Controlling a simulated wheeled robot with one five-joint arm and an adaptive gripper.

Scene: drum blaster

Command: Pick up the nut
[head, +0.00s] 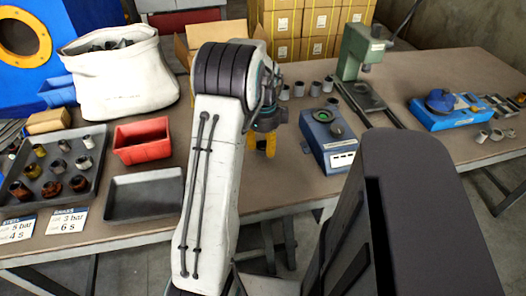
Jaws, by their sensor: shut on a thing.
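My gripper (263,152) has yellow fingertips and hangs over the front part of the table, just left of the blue-grey device. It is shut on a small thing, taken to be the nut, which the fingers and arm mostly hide. Several other nut-like pieces, rusty, brass-coloured and grey, stand apart in a dark tray (98,162) at the left. More grey pieces (299,89) stand in a row behind the gripper, and a few lie at the right near the table's edge.
A red bin (142,152) and an empty grey tray (143,208) lie left of my arm. A blue-grey device (322,143), a green press (358,58) and a blue device (440,113) stand rightward. A white sack (120,85) and cardboard boxes (310,22) are behind.

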